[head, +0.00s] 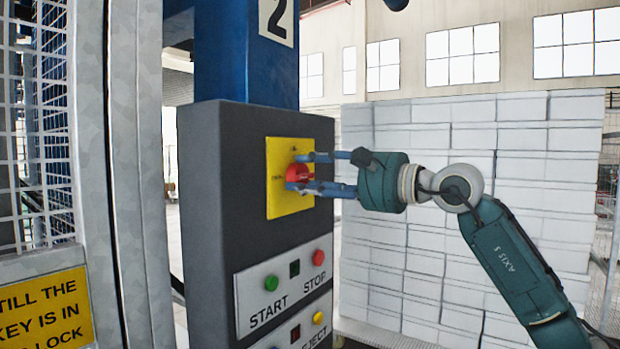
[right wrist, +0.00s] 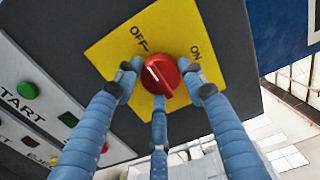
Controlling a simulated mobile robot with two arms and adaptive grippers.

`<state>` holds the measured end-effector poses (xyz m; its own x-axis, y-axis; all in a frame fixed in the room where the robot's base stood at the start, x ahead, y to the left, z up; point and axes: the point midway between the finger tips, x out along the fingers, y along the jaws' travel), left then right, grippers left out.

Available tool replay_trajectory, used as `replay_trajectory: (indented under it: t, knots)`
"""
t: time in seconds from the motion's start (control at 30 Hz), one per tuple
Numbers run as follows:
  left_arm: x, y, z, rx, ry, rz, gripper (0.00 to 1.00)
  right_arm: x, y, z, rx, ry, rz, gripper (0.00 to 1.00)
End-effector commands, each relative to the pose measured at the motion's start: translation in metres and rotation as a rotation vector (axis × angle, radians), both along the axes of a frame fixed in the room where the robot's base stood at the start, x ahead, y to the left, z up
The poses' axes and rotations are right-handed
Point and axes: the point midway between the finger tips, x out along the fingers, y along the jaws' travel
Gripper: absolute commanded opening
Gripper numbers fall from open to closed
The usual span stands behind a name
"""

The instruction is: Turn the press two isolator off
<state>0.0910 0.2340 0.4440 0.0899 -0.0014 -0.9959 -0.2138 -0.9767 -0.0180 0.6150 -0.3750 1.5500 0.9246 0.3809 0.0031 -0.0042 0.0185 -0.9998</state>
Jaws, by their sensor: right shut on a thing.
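The press two isolator is a red rotary knob (head: 297,173) on a yellow plate (head: 280,200), set on the dark grey control box (head: 215,220) under a blue post marked 2. My right gripper (head: 300,172) has its blue fingers shut around the knob. In the right wrist view, the red knob (right wrist: 160,74) sits between the fingers, with OFF printed at upper left and ON at upper right of it. The white line on the knob's face slants toward the OFF side. The fingers hide part of its rim. My left gripper is not in view.
Below the isolator, a white panel has a green START button (head: 271,283) and a red STOP button (head: 318,257); an EJECT panel (head: 305,335) is lower. A mesh guard with a yellow sign (head: 45,305) stands at left. Stacked white blocks (head: 450,250) fill the right background.

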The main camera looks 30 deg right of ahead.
Motion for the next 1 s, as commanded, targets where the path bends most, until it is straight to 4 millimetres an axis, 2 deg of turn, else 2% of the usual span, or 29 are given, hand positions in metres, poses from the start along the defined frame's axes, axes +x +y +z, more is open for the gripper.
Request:
replay_trajectory:
  t: [0.57,0.6,0.67,1.0]
  knots:
    - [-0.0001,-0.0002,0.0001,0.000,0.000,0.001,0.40,-0.0007,0.0036,-0.0010,-0.032,-0.011,0.007,0.14]
    - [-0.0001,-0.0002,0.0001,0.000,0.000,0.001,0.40,-0.0007,0.0036,-0.0012,-0.033,-0.010,0.007,0.46]
    - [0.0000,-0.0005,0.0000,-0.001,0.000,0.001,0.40,-0.0006,0.0035,-0.0014,-0.033,-0.010,0.007,0.58]
    - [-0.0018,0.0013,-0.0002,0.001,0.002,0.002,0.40,-0.0016,0.0002,-0.0020,-0.031,-0.009,0.002,0.59]
